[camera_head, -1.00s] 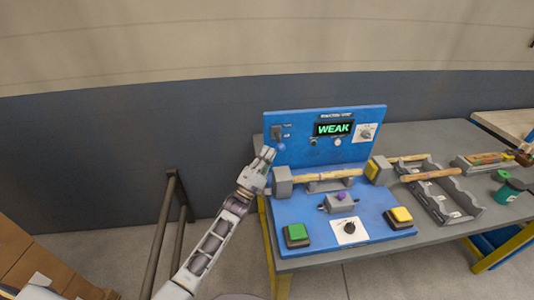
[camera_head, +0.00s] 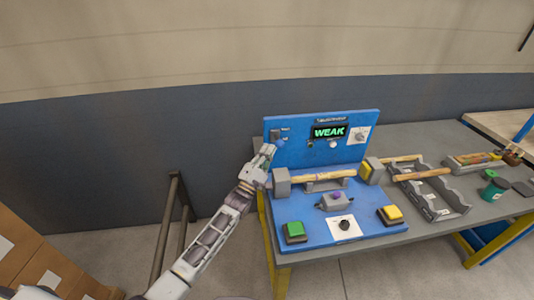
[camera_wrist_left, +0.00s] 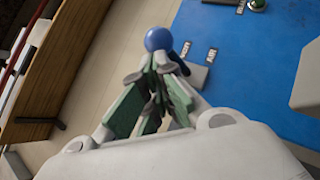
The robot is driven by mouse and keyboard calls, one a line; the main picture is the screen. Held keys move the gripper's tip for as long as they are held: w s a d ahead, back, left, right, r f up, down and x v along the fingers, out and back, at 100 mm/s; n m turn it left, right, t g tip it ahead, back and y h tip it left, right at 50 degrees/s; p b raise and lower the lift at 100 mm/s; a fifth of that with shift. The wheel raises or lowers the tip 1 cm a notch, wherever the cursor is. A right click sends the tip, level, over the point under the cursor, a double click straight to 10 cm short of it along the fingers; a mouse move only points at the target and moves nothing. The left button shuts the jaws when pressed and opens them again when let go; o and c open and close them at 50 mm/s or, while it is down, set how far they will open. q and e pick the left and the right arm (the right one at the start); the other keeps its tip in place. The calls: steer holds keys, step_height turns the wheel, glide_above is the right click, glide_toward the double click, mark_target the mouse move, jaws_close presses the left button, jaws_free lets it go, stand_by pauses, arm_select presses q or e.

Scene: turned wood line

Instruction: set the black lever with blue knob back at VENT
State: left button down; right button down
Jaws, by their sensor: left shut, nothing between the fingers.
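The black lever's blue knob (camera_head: 281,144) is at the upper left of the blue panel (camera_head: 300,152), below a small grey lever plate (camera_head: 276,134). My left gripper (camera_head: 268,150) is shut and empty, its tips close to the knob's left side. In the left wrist view, the blue knob (camera_wrist_left: 158,38) is just beyond the shut fingertips (camera_wrist_left: 160,64). The black lever (camera_wrist_left: 181,64) runs from it towards its grey plate, partly hidden by the fingers. Whether tips and knob touch is unclear. My right gripper is out of view.
The panel has a green WEAK display (camera_head: 329,132) and a dial (camera_head: 361,135). A wooden spindle (camera_head: 322,176) lies between grey holders. Green (camera_head: 295,231) and yellow (camera_head: 391,214) buttons are in front. A grey rack (camera_head: 432,192) stands right. A dark rail (camera_head: 165,225) stands left.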

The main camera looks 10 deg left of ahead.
arm_select(q)
steer(key=v, duration=0.7)
steer(key=shift+s+r, duration=0.15)
steer(key=shift+r, duration=0.15)
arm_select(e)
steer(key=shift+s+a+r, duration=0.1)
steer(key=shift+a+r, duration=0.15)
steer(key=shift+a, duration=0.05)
arm_select(q)
steer(key=shift+a, duration=0.1)
stand_by(0.8)
